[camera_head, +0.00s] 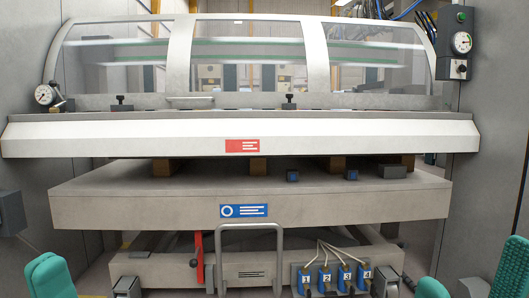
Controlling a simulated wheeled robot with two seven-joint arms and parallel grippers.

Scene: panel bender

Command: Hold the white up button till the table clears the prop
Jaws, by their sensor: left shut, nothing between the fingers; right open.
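The table (120,208) is a thick grey slab with a blue label, below the white upper beam (120,135). A red upright bar (198,258), which looks like the prop, stands under the table's front, left of centre. Its top reaches the table's lower edge; I cannot tell whether they touch. I cannot make out the white up button for certain; a small box with a pale round spot (461,68) is on the upper right control panel. My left gripper (46,272), teal-fingered, is shut and empty at lower left. My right gripper (468,284) is open and empty at lower right.
Brown blocks (164,167) and small dark blue blocks (292,176) sit on the table. A grey hoop handle (249,227) stands in front of it. Numbered blue valves (325,278) with cables are below. Dial gauges hang at upper left (44,94) and upper right (462,42).

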